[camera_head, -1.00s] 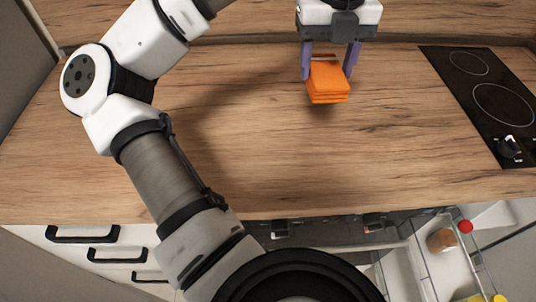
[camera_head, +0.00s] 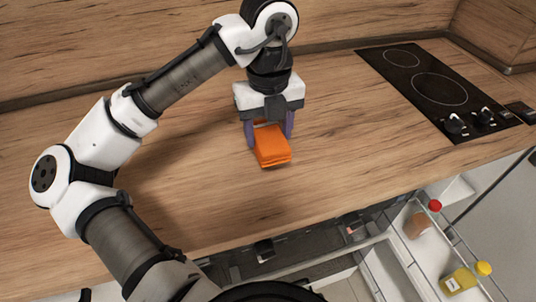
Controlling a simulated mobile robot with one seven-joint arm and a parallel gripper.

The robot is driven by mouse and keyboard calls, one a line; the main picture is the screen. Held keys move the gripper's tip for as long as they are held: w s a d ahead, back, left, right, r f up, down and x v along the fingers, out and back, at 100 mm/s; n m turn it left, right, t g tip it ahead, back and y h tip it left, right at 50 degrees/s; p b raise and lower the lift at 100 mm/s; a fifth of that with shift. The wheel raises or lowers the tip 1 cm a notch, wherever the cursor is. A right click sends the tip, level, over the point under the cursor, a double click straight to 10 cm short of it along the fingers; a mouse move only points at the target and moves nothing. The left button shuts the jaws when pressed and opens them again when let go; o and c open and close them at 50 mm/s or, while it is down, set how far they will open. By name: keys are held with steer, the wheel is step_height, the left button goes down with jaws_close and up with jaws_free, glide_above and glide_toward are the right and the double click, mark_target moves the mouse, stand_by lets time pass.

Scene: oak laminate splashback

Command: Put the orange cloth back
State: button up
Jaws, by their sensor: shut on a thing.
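The orange cloth (camera_head: 272,148) is a small folded stack of layers. It shows near the middle of the head view, over the wooden countertop. My gripper (camera_head: 270,138) points down with its purple fingers on either side of the cloth's back part, and it is shut on the cloth. The front part of the cloth sticks out towards the counter's front edge. I cannot tell whether the cloth touches the counter or is held just above it.
A black hob (camera_head: 440,88) with knobs lies at the right. Below the counter's front edge, an open drawer holds a red-capped jar (camera_head: 417,224) and a yellow bottle (camera_head: 460,281). The countertop (camera_head: 350,150) is clear around the cloth.

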mark_target(269, 135)
steer(key=shift+f, duration=3.55)
steer(key=shift+f, duration=0.15)
steer(key=o, duration=0.9)
step_height(269, 135, up, 12)
steer(key=shift+r, duration=0.2)
